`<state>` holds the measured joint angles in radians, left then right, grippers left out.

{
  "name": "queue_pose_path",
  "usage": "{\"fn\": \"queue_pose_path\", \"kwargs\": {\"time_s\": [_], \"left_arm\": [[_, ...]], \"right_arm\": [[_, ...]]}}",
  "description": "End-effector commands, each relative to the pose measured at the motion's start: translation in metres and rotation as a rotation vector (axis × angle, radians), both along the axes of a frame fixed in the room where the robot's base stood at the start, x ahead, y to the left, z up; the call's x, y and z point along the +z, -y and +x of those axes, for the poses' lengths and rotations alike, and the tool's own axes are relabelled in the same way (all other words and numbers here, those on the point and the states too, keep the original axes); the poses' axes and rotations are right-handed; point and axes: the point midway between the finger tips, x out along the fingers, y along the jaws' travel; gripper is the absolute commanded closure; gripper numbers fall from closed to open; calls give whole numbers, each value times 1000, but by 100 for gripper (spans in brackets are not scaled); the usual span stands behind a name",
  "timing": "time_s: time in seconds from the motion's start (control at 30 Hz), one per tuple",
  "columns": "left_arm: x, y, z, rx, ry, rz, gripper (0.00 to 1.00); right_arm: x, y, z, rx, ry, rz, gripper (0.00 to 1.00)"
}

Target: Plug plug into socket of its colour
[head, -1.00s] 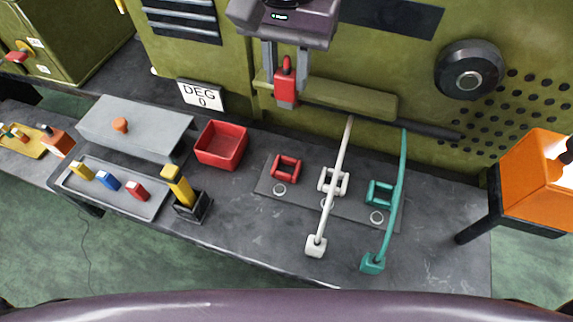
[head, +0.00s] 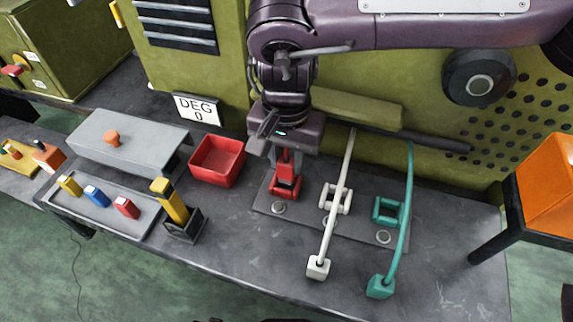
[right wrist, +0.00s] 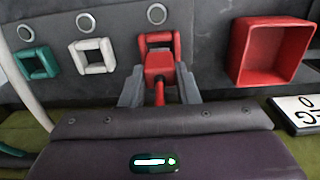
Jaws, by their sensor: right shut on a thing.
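My right gripper (head: 284,172) is shut on the red plug (right wrist: 159,66), with a finger on each side. The plug is at the red socket (head: 272,190), a frame on the grey plate, and covers part of its opening. In the right wrist view the far bar of the red socket (right wrist: 157,39) shows beyond the plug. I cannot tell how deep the plug sits. The white socket (head: 329,205) and teal socket (head: 376,211) stand to the right. The white plug (head: 318,268) and teal plug (head: 380,287) lie near the front edge on their cables. My left gripper is not in view.
A red open bin (head: 217,160) stands left of the sockets. Further left are a black holder (head: 184,228) with a yellow piece and a grey tray (head: 130,225) with coloured blocks. The green machine wall is behind. An orange box (head: 545,190) stands right.

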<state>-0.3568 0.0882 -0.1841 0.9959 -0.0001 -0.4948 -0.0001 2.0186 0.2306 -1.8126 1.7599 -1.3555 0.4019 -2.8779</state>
Motion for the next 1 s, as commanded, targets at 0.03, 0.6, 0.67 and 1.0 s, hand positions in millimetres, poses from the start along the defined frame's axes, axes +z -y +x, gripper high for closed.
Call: {"fn": "queue_pose_path", "kwargs": {"time_s": [0.03,0.6,0.67,1.0], "left_arm": [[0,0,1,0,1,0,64],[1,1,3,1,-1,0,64],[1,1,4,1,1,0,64],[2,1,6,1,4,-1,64]], "right_arm": [[-10,0,-1,1,-4,-2,94],[-29,0,0,0,-1,-1,64],[-29,0,0,0,-1,-1,56],[-28,0,0,0,0,0,50]]}}
